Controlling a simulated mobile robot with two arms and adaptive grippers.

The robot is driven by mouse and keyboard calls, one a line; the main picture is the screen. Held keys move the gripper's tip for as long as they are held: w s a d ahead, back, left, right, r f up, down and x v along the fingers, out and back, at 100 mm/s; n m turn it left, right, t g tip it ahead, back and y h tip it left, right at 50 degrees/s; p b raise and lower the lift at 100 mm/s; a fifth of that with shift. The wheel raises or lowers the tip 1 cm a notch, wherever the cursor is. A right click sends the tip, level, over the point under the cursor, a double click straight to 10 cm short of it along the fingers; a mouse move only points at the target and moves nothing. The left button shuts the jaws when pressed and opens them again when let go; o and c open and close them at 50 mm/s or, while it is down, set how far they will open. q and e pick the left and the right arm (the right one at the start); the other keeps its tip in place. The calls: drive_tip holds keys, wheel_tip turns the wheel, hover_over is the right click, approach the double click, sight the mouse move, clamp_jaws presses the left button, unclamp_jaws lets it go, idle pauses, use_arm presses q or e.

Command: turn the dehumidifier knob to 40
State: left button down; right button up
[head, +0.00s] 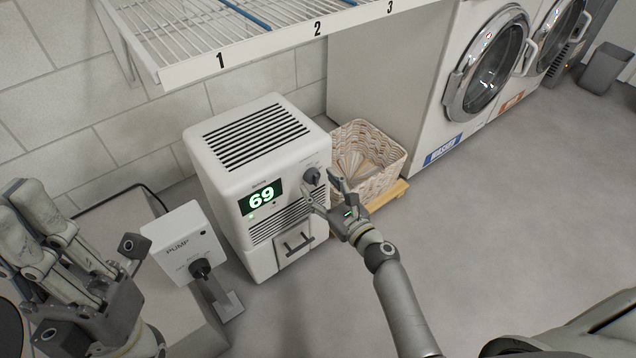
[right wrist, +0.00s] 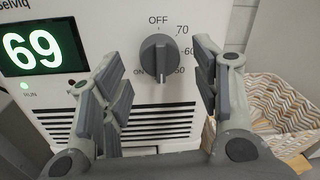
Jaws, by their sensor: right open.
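The white dehumidifier (head: 222,158) stands by the wall, its green display reading 69. Its dark round knob (head: 312,176) is on the upper right of the front. In the right wrist view the knob (right wrist: 159,54) shows a white mark at its lower end, pointing down between ON and 50. OFF, 70 and 60 are printed around it; 40 is not readable. My right gripper (head: 323,185) is open, its fingers on either side of the knob, apparently apart from it. My left gripper (head: 38,200) is raised at the left, away from the dehumidifier.
A pump box (head: 185,243) with its own dark knob stands left of the dehumidifier. A woven basket (head: 387,170) sits on a wooden base to the right. A wire shelf (head: 225,40) hangs above, with washers (head: 450,90) behind.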

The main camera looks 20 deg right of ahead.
drive_tip(key=v, duration=1)
drive_tip(key=shift+s, duration=0.15)
